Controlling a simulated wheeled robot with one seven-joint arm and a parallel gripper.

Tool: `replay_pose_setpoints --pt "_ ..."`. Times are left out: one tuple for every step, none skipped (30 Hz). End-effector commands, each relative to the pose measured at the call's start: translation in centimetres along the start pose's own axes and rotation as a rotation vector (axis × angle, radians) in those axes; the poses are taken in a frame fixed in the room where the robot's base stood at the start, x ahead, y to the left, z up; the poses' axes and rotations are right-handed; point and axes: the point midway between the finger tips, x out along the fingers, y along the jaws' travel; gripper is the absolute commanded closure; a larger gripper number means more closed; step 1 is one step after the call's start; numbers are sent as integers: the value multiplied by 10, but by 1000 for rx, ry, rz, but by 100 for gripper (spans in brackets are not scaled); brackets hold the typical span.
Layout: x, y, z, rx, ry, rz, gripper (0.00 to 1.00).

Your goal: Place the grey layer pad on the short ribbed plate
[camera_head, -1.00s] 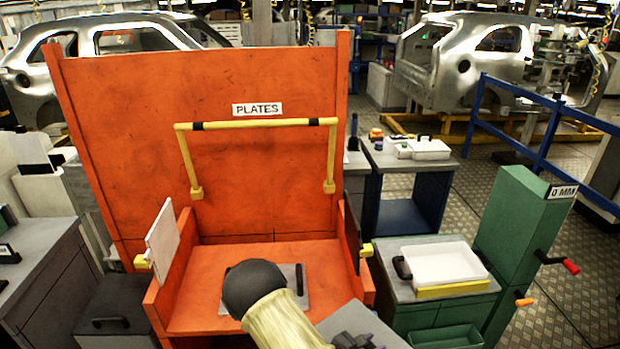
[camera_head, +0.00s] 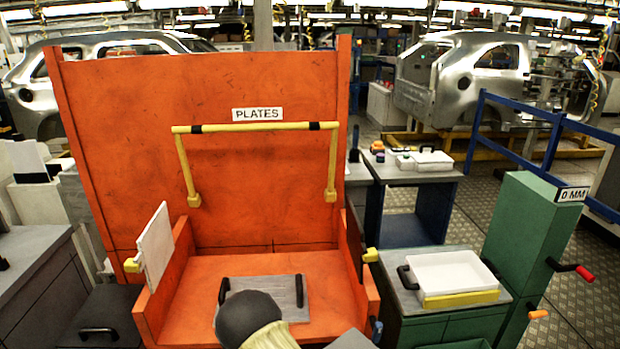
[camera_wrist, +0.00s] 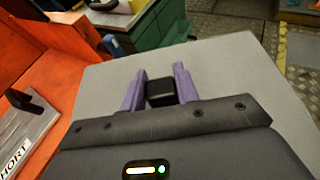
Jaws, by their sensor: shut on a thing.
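My gripper (camera_wrist: 160,76), with purple fingers, is shut on the black grip block of the grey layer pad (camera_wrist: 235,75). The pad is a wide flat grey sheet under the fingers in the wrist view; its corner (camera_head: 352,340) shows at the bottom edge of the head view. The short ribbed plate (camera_head: 275,290) lies on the orange bench, with a black handle at each side. Its near part is hidden behind my arm. In the wrist view the plate (camera_wrist: 32,132), marked SHORT, is left of the pad, apart from it in the picture.
The orange bench (camera_head: 200,325) has side walls, a tall back panel and a yellow rail (camera_head: 255,127) above. A white board (camera_head: 156,245) stands at its left wall. To the right are a white tray (camera_head: 455,274) on a green cabinet and a green post (camera_head: 530,240).

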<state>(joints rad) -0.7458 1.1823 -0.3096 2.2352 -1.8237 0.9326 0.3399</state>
Motion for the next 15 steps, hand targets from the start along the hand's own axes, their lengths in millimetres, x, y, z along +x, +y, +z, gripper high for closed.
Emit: replay_pose_setpoints --pt "0 0 0 0 -1 0 97" --pt "0 0 1 0 -1 1 97" --pt "0 0 1 -1 -1 2 97" --pt "0 0 1 -2 -1 5 97" --pt "1 -1 2 -3 -1 8 97" --pt "1 -1 2 -8 -1 17 97" --pt "2 -2 3 -12 -2 25 97" --pt "2 -2 4 -17 -1 35 97" --pt "3 -2 5 -24 -1 52 97" --pt "4 -3 6 -31 -1 66 97" --pt "5 -3 7 -37 -1 83 97" --pt "6 -3 8 -49 0 109 97" --pt "6 -4 8 -59 0 130 97" --pt "6 -4 9 -67 0 153 97" --pt "7 -4 8 -82 0 184 97"
